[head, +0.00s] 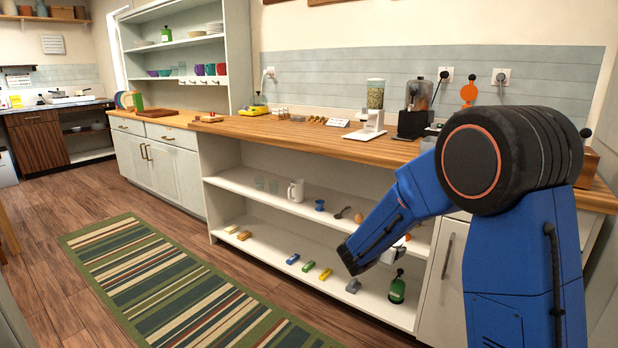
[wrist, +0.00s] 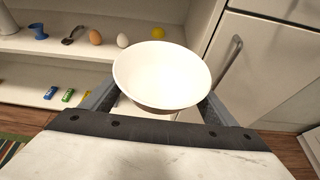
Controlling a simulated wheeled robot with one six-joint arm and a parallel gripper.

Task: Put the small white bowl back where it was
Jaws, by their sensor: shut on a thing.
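The small white bowl (wrist: 161,75) is in the wrist view, upright and slightly tilted toward the camera, so its empty inside shows. My gripper (wrist: 160,103) is shut on the bowl, with one dark finger on each side of it. In the head view my blue arm reaches down in front of the open shelves. It hides most of the gripper there, and I cannot make out the bowl clearly.
The upper open shelf (wrist: 15,45) holds a blue egg cup (wrist: 37,30), a spoon (wrist: 73,36), a brown egg (wrist: 95,37), a white egg (wrist: 122,40) and a lemon (wrist: 158,33). A green bottle (head: 397,288) stands low. A cabinet handle (wrist: 228,62) is at right.

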